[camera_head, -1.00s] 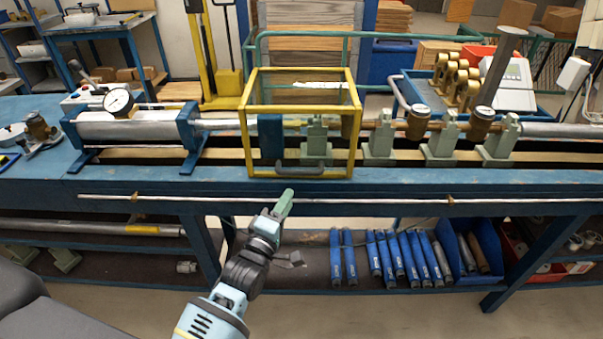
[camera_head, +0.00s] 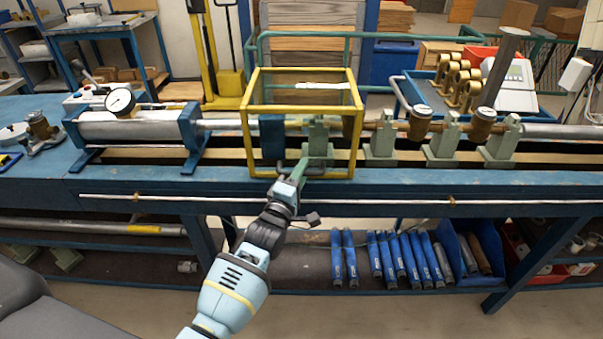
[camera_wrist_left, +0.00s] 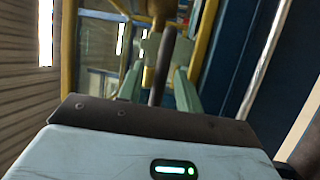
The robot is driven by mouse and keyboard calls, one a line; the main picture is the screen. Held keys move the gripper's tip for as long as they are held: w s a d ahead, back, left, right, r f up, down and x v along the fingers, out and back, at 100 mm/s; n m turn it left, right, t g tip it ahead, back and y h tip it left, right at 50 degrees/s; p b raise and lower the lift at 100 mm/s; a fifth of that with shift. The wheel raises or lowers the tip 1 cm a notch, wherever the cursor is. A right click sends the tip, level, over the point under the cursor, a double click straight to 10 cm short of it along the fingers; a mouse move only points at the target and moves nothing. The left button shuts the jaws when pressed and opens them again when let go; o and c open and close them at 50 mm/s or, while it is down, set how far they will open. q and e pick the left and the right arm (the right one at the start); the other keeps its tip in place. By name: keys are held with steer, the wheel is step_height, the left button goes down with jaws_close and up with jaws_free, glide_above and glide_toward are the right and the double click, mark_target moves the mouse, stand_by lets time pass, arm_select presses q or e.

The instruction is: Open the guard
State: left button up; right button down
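The guard is a yellow-framed box with clear panels (camera_head: 358,120) on the blue bench, standing over part of the pipe line. It looks closed. Its dark handle is at the lower front edge, partly hidden by my gripper in the head view. My left gripper (camera_head: 297,170) is at this handle. In the left wrist view the dark handle (camera_wrist_left: 162,60) runs between the two pale green fingertips of my left gripper (camera_wrist_left: 158,92). The fingers are apart, with a gap on either side of the handle. My right gripper is not in view.
The blue bench (camera_head: 420,178) carries a large cylinder with a dial gauge (camera_head: 119,101) on the left. Brass meters (camera_head: 419,122) on pale green supports stand right of the guard. A thin rod (camera_head: 380,200) runs along the bench front.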

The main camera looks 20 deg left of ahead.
arm_select(q)
steer(key=shift+w, duration=0.2)
jaws_close()
steer(key=shift+w+r, duration=0.1)
